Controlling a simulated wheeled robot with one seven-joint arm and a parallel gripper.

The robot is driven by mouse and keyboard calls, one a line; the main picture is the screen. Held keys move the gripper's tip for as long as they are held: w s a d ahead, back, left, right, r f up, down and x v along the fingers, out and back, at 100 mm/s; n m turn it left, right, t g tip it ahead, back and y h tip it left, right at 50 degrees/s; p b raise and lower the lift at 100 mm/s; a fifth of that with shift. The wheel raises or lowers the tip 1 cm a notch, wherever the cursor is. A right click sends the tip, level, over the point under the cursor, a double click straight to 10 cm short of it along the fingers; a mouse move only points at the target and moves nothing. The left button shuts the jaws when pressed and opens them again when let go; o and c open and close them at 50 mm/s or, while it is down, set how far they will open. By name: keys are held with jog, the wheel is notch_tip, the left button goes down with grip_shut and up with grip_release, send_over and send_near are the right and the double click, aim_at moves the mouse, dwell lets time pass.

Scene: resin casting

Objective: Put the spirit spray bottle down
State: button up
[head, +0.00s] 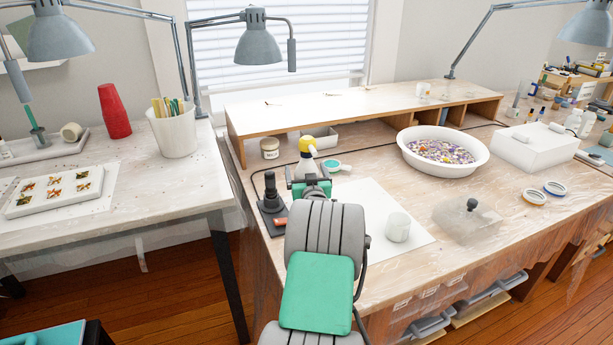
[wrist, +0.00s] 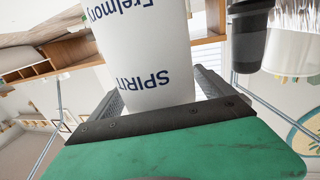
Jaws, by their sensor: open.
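The spirit spray bottle (head: 306,166) has a white body and a yellow spray head. It appears upright over the near left part of the workbench (head: 372,178). In the wrist view, the white bottle (wrist: 145,45) with dark blue "SPIRIT" lettering fills the space in front of the palm. My gripper (head: 309,184) is at the bottle's lower part, with its fingers open on either side of it. The gripper's green-and-black palm also shows in the wrist view (wrist: 163,92). The bottle's base is hidden by the gripper, so I cannot tell whether it touches the bench.
A black tool on a dark base (head: 270,190) stands close left. A teal-rimmed round item (head: 332,166) is close right. A white cup (head: 398,228) stands on a white sheet (head: 365,200). A white bowl (head: 443,170) and raised shelf (head: 350,105) lie behind.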

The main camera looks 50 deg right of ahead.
jog(key=b+v, duration=0.1)
jog(key=v, duration=1.1)
jog(key=w+a+n+y, duration=0.3)
jog(key=w+a+y, duration=0.2)
jog(key=w+a, duration=0.4)
jog(key=w+a+f+n+g+y, duration=0.1)
jog(key=a+f+n+y, duration=0.15)
jog(key=a, duration=0.75)
jog(key=w+a+f+n+g+y, duration=0.15)
jog(key=a+y, duration=0.25)
jog(key=a, duration=0.6)
jog(key=s+a+f+n+g+y, duration=0.1)
jog(key=s+a+g, duration=0.7)
jog(key=s+a, duration=1)
jog(key=shift+s+a+f+n, duration=0.35)
jog(key=shift+f+n, duration=0.15)
jog(key=shift+f, duration=0.35)
